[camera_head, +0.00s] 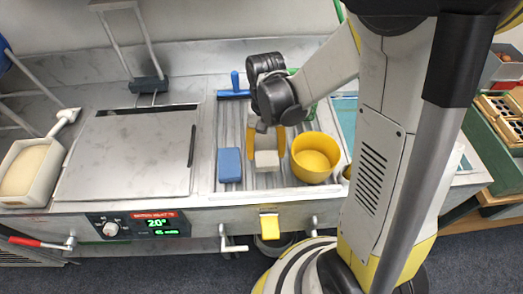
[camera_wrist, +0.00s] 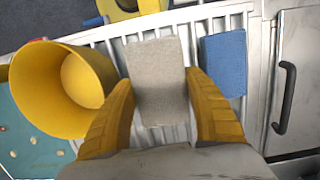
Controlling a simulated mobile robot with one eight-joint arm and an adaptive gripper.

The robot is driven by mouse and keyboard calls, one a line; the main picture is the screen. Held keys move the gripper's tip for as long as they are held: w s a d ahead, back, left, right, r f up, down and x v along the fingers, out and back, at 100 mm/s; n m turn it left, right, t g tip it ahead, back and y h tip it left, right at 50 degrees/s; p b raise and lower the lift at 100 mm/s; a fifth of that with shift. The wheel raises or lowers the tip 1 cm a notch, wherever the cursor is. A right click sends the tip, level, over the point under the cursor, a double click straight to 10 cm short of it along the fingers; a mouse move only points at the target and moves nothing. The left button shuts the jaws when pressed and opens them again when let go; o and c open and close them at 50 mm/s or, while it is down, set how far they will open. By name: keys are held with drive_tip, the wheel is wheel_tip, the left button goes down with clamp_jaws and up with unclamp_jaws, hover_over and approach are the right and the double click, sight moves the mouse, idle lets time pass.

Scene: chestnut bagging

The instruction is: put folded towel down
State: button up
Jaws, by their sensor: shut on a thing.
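The folded towel is a beige-grey block (camera_head: 266,161) over the ribbed drainer in the head view, between the blue block and the yellow pot. In the wrist view the folded towel (camera_wrist: 158,75) lies between the two yellow fingers. My gripper (camera_head: 267,140) points down, its yellow fingers on either side of the towel. In the wrist view my gripper (camera_wrist: 160,105) is shut on the towel's near part. I cannot tell whether the towel touches the ribs below it.
A blue block (camera_head: 230,165) lies just left of the towel, and a yellow pot (camera_head: 315,157) stands close on the right. A blue-handled scraper (camera_head: 235,88) lies behind. A flat metal lid (camera_head: 130,155) covers the left side. Bare drainer ribs (camera_head: 250,184) show in front.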

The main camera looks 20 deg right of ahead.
sight(266, 159)
drive_tip(key=shift+w+d+f, duration=0.1)
drive_tip(key=shift+w+f, duration=0.05)
drive_tip(key=shift+f, duration=0.05)
drive_tip(key=shift+f+b, duration=0.9)
drive_tip(key=shift+f, duration=0.95)
drive_tip(key=shift+f+b, duration=0.6)
drive_tip(key=shift+b, duration=0.05)
drive_tip(key=o, duration=1.3)
drive_tip(key=shift+o, duration=0.2)
